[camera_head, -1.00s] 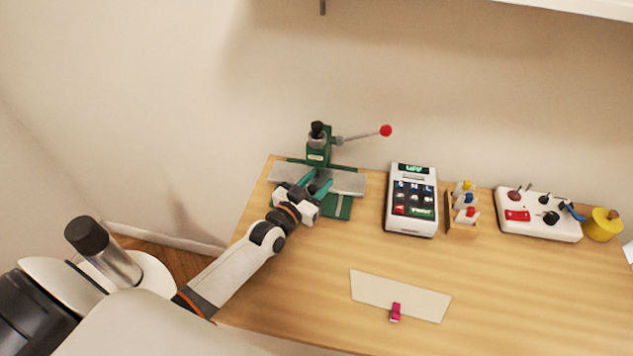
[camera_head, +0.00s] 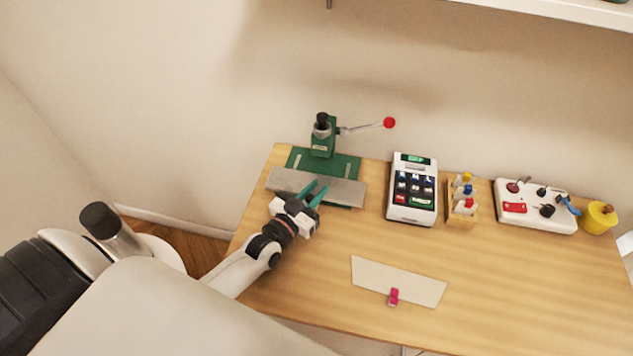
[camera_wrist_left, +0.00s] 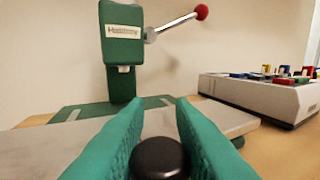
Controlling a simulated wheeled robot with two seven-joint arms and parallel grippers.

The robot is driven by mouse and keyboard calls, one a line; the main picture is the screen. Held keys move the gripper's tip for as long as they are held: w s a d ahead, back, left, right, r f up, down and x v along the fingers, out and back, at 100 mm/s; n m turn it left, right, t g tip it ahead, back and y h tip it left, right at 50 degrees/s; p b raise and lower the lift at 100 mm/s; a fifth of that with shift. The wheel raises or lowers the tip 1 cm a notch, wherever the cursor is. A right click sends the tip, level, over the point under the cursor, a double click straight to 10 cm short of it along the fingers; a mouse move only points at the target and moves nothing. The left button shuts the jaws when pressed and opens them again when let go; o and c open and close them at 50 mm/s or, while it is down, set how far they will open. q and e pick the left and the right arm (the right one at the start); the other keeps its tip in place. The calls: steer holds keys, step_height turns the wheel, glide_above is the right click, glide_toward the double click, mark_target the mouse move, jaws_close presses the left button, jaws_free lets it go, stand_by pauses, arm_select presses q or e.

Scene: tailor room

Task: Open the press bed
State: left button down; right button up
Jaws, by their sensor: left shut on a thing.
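The green hand press (camera_head: 323,139) stands at the back left of the table; it also shows in the left wrist view (camera_wrist_left: 122,50). Its grey press bed (camera_head: 345,190) lies at the front of the green base, with bare green base showing behind it. The bed fills the lower part of the left wrist view (camera_wrist_left: 75,135). My left gripper (camera_head: 314,190) is at the bed's front. Its teal fingers (camera_wrist_left: 158,108) are shut on a round black knob (camera_wrist_left: 160,157), one finger on each side. The knob is hidden in the head view. My right gripper is out of view.
The press lever ends in a red ball (camera_head: 389,123). Right of the press are a keypad machine (camera_head: 413,214), a wooden holder (camera_head: 461,214), a white control box (camera_head: 540,222) and a yellow spool (camera_head: 599,218). A beige sheet (camera_head: 415,283) with a pink clip (camera_head: 393,297) lies in front.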

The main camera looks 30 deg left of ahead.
arm_select(q)
steer(key=c, duration=1.3)
jaws_free()
steer(key=shift+o, duration=0.2)
steer(key=s, duration=0.4)
steer(key=s+a+b, duration=0.1)
steer(key=s, duration=0.7)
steer(key=shift+a+b, duration=0.35)
steer(key=shift+b, duration=0.05)
steer(key=shift+w, duration=0.1)
